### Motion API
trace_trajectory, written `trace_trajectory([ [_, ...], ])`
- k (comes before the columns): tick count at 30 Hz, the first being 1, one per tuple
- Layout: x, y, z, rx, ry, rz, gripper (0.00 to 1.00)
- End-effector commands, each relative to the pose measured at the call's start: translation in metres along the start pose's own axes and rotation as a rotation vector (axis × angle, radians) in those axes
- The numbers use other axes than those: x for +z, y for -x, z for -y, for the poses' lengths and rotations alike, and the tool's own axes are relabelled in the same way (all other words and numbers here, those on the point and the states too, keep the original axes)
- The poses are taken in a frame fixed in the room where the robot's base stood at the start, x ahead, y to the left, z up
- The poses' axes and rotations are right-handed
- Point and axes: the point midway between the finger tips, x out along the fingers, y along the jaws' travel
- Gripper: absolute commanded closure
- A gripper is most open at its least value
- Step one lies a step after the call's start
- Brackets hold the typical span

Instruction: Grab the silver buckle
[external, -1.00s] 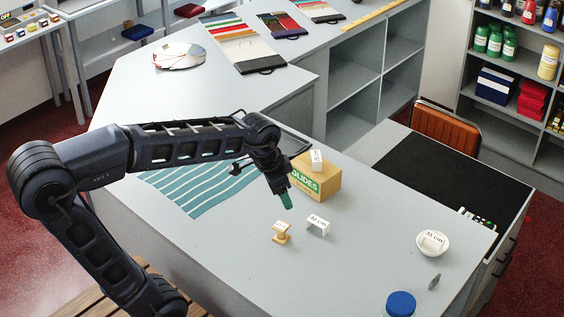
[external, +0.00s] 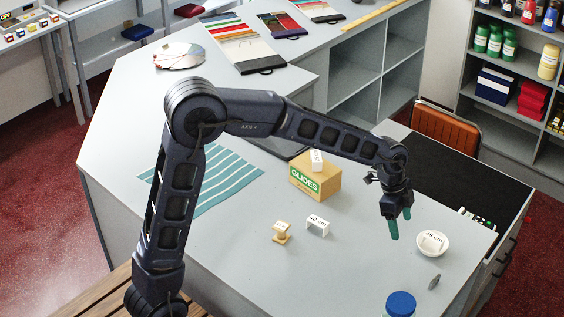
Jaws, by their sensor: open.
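A small grey, metallic-looking piece (external: 434,282) lies on the grey counter near its front right edge. It is likely the silver buckle, but it is too small to make out its shape fully. My gripper (external: 400,225) has its two green fingertips apart, pointing down, with nothing between them. It hangs above the counter, left of the white bowl and up and left of the grey piece in the picture.
A white bowl (external: 443,250) holding a "35 cm" tag and a blue-lidded jar (external: 400,304) are near the grey piece. A wooden spool-like piece (external: 282,233), a "40 cm" tag (external: 318,225) and a GLIDES box (external: 316,181) stand further left. Counter between is clear.

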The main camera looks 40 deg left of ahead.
Motion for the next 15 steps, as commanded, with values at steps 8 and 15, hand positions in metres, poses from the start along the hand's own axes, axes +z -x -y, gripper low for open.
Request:
trace_trajectory([
  [8, -0.054, -0.063, 0.015, 0.083, -0.169, -0.068, 0.33],
  [15, -0.070, -0.083, 0.018, 0.104, -0.220, -0.094, 0.33],
])
